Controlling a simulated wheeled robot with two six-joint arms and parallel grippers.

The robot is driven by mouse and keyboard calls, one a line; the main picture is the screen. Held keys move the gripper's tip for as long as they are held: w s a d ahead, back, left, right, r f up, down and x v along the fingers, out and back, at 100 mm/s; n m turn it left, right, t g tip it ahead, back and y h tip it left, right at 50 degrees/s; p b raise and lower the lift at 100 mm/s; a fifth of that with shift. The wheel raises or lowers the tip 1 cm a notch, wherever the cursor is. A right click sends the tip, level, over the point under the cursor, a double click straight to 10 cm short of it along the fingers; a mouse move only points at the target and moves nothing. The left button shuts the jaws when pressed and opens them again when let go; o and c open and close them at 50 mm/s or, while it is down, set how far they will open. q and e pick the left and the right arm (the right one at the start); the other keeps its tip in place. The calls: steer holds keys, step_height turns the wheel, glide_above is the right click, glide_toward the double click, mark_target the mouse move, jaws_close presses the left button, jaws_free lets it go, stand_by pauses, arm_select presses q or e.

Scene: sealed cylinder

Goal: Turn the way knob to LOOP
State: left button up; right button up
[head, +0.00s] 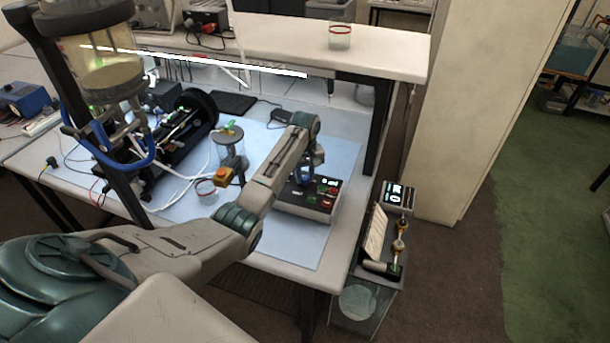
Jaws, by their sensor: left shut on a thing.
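A dark control box (300,200) with a small lit display and red and green controls sits near the right end of the bench. My left arm reaches across from the lower left. My left gripper (312,178) points down at the top of this box. It is shut on a small part there, which looks to be the way knob; the fingers hide the knob, and its pointer and the LOOP mark cannot be read. My right gripper is not in view.
A black apparatus (180,135) with tubes lies further left. A raised shelf (385,55) runs behind. A unit with a display (397,197) stands off the bench's right edge.

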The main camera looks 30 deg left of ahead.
arm_select(q)
steer(key=m, duration=1.3)
steer(key=shift+a+r, duration=0.1)
steer(key=shift+a, duration=0.05)
steer(key=shift+m, duration=0.3)
stand_by(0.3)
steer(key=o, duration=1)
